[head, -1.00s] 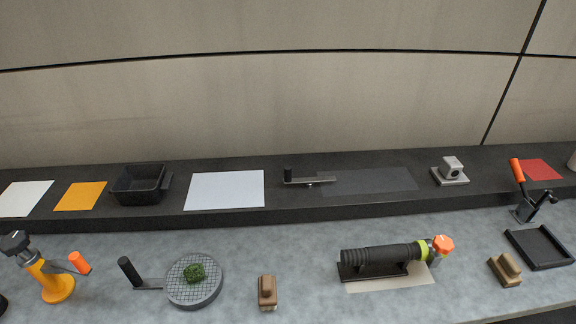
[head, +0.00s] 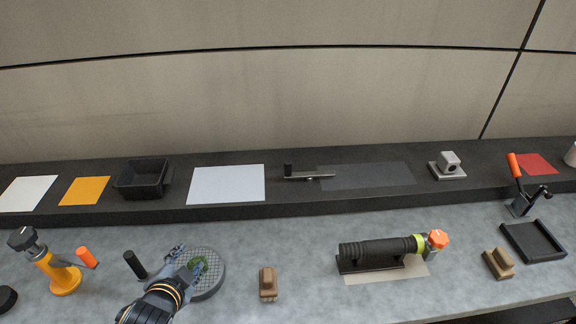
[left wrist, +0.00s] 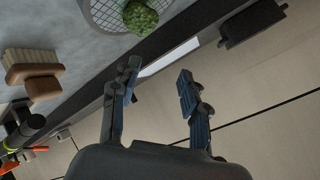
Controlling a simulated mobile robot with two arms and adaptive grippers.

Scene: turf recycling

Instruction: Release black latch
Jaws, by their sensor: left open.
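A black upright handle (head: 135,264) stands on a flat arm at the left side of a round grey grid plate (head: 212,287); I cannot tell for sure that it is the black latch. A green turf clump (head: 199,264) lies on the plate, partly hidden by my left gripper (head: 189,262). The left gripper is open and empty, above the plate's left part and right of the handle. In the left wrist view its two fingers (left wrist: 160,78) are spread, with the turf clump (left wrist: 140,17) beyond them. The black handle does not show clearly there. My right gripper is not in view.
A wooden brush (head: 268,283) is right of the plate. A black ribbed cylinder (head: 378,253) lies further right. The raised back shelf holds a black bin (head: 143,178) and another black-handled crank (head: 307,175).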

